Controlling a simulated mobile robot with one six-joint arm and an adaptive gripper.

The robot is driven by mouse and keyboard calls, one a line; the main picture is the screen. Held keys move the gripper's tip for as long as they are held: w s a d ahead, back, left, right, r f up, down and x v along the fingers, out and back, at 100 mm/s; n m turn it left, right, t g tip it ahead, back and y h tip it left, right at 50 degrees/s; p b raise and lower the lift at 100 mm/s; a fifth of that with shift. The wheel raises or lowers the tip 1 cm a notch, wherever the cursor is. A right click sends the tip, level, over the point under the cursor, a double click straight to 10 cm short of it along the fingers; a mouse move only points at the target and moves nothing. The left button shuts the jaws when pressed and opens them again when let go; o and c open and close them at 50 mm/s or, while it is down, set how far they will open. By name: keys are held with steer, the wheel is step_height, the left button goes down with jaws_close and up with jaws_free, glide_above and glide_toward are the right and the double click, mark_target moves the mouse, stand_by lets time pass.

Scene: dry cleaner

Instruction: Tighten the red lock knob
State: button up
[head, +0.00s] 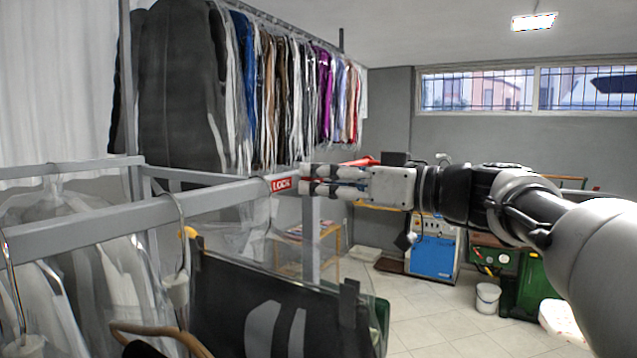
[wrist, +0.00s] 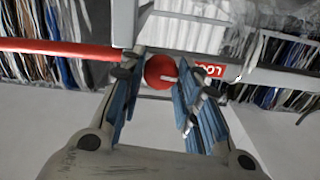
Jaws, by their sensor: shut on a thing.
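The red lock knob (wrist: 160,71) is round with a pale mark on its face and shows between my fingers in the wrist view. My gripper (head: 304,179) is shut on it, one finger on each side. In the head view the fingers reach the end of the grey rail (head: 120,222) and hide the knob. A red "LOCK" label (head: 282,184) is on the rail just left of my fingertips; it also shows in the wrist view (wrist: 209,70), right of the knob. I cannot tell from these frames how tight the knob is.
Plastic-covered garments (head: 255,325) hang from the rail at the front left. More clothes (head: 270,95) hang on a high rail behind. A red bar (wrist: 60,48) runs left of my fingers in the wrist view. A blue cabinet (head: 432,257) and a white bucket (head: 487,297) stand behind on open tiled floor.

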steer(key=m+b, duration=0.1)
steer(key=m, duration=0.3)
steer(key=shift+f+b, duration=0.1)
steer(key=shift+b, duration=0.2)
steer(key=m, duration=0.4)
steer(key=shift+w+d, duration=0.1)
steer(key=m, duration=0.4)
steer(key=shift+m+p, duration=0.9)
steer(key=shift+m, duration=1.5)
steer(key=shift+f, duration=0.1)
steer(key=o, duration=1)
steer(key=shift+d, duration=0.1)
steer(key=v, duration=1.1)
steer(key=shift+s+d, duration=0.25)
steer(key=shift+d, duration=0.05)
